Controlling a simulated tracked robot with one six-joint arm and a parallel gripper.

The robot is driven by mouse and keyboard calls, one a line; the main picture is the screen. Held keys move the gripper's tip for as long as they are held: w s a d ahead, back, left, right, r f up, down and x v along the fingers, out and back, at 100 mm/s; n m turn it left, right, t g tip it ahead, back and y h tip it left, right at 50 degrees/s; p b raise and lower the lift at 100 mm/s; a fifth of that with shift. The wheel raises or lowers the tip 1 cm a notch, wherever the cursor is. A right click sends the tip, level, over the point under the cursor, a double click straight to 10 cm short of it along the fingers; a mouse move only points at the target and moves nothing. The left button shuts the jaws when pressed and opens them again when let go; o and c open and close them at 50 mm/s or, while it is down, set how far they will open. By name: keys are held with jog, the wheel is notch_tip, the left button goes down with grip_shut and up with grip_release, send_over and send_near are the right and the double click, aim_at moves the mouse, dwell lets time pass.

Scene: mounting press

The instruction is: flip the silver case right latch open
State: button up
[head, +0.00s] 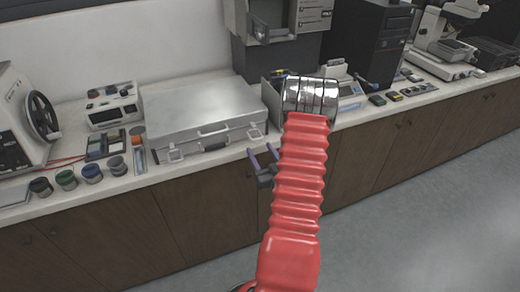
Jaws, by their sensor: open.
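The silver case (192,108) lies flat with its lid down on the counter, left of centre. Its right latch (255,132) is a small pale plate on the front face near the right corner. I cannot tell at this size whether it is flipped. The left latch (174,155) and the handle (213,132) are on the same face. My gripper (262,151) is open and empty, in front of the counter edge and just below the right latch in the picture.
My red arm rises just right of the gripper and hides part of the counter. Several small jars (92,174) and a white device (112,108) stand left of the case. A grey press (272,50) stands behind and right. The counter's front edge runs below the case.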

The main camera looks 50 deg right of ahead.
jog(key=s+a+f, duration=0.4)
jog(key=s+f, duration=0.2)
jog(key=f, duration=0.3)
jog(key=shift+s+f, duration=0.25)
jog(key=shift+s, duration=0.1)
dwell(1.4)
jog(key=shift+s, duration=0.15)
jog(key=v, duration=1.3)
jog(key=shift+s+a, duration=0.15)
jog(key=shift+a, duration=0.05)
jog(key=shift+f, duration=0.1)
dwell(0.8)
